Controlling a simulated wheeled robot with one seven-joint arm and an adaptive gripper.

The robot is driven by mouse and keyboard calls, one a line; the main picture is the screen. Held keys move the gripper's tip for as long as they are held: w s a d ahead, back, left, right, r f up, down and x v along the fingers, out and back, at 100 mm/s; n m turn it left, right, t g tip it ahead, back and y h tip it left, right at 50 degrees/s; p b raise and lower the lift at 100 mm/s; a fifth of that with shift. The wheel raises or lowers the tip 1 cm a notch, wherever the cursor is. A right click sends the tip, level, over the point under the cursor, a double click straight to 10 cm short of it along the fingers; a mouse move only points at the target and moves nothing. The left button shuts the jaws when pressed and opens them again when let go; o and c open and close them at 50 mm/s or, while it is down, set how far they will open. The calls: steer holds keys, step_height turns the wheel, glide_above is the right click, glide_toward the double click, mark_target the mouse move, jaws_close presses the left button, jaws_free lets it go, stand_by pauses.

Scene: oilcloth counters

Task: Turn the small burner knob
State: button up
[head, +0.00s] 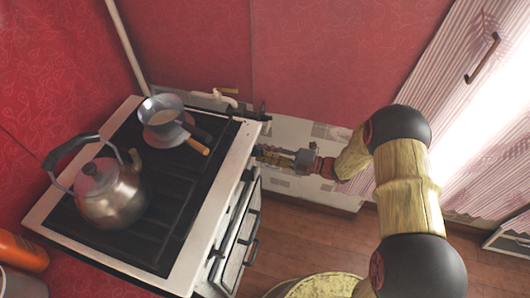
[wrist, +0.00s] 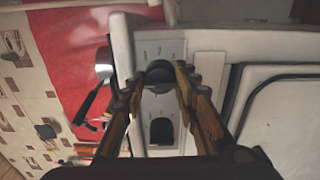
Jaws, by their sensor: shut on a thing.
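The white stove (head: 214,200) stands at the left in the head view. My gripper (head: 262,156) reaches its front panel from the right, near the far corner. In the wrist view my gripper (wrist: 158,84) has its two wooden-looking fingers on either side of a dark round burner knob (wrist: 160,70) and is shut on it. A second dark knob (wrist: 162,131) sits lower on the same pale panel, between the fingers' bases and apart from the fingertips. Small marks on the panel are too blurred to read, so I cannot tell which burner each knob serves.
A metal kettle (head: 113,200) and a small pot (head: 161,110) stand on the stove top. An orange-tipped handle (head: 195,145) points toward the front edge. Oven door handles (head: 250,250) stick out below the panel. Wooden floor (head: 290,235) is clear in front.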

steer(key=shift+f, duration=0.1)
steer(key=o, duration=1)
steer(key=shift+o, duration=0.6)
steer(key=shift+d, duration=0.1)
steer(key=v, duration=1.1)
steer(key=shift+s+d, duration=0.15)
steer(key=shift+d, duration=0.25)
